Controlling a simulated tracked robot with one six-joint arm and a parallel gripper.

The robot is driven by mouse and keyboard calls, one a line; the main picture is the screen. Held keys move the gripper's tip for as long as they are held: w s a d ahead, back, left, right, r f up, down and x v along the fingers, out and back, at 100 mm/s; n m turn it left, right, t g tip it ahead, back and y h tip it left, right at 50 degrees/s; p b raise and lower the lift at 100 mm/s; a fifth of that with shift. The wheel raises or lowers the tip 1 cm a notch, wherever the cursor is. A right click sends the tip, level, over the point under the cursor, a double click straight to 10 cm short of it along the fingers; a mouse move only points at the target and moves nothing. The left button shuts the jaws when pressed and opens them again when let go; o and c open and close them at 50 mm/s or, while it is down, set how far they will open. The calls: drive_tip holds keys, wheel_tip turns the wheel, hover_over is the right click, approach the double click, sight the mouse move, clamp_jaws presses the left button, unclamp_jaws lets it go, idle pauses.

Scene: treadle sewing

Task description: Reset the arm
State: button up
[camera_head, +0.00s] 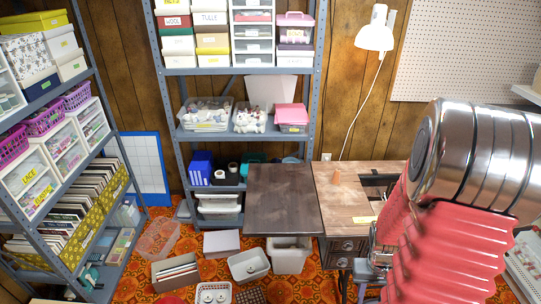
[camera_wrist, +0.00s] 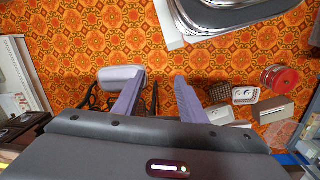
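My gripper (camera_wrist: 160,76) shows in the wrist view as two purple fingers with a clear gap between them. It is open, and nothing is seen between the fingers. Patterned orange carpet (camera_wrist: 160,45) lies beyond the fingertips. My red and chrome arm fills the right side of the head view. The gripper itself cannot be made out there. The wooden sewing table (camera_head: 345,205) stands partly behind my arm, with a dark leaf extending to its left.
A white lamp (camera_head: 375,35) hangs above. Shelves stand at the left and back. White bins (camera_head: 249,265) and boxes crowd the floor before the table. A padded grey seat-like thing (camera_wrist: 121,74) is beside the left finger.

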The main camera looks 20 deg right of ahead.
drive_tip(key=w+a+r+n+t, duration=0.1)
drive_tip(key=a+r+n+t, duration=0.1)
drive_tip(key=a+r, duration=1)
drive_tip(key=a+r+n+t, duration=0.3)
drive_tip(key=a+r, duration=0.9)
drive_tip(key=r, duration=0.6)
drive_tip(key=shift+w+a+r+t+y, duration=0.2)
drive_tip(key=shift+w+r+t+y, duration=0.15)
drive_tip(key=shift+t, duration=0.45)
drive_tip(key=shift+f, duration=0.1)
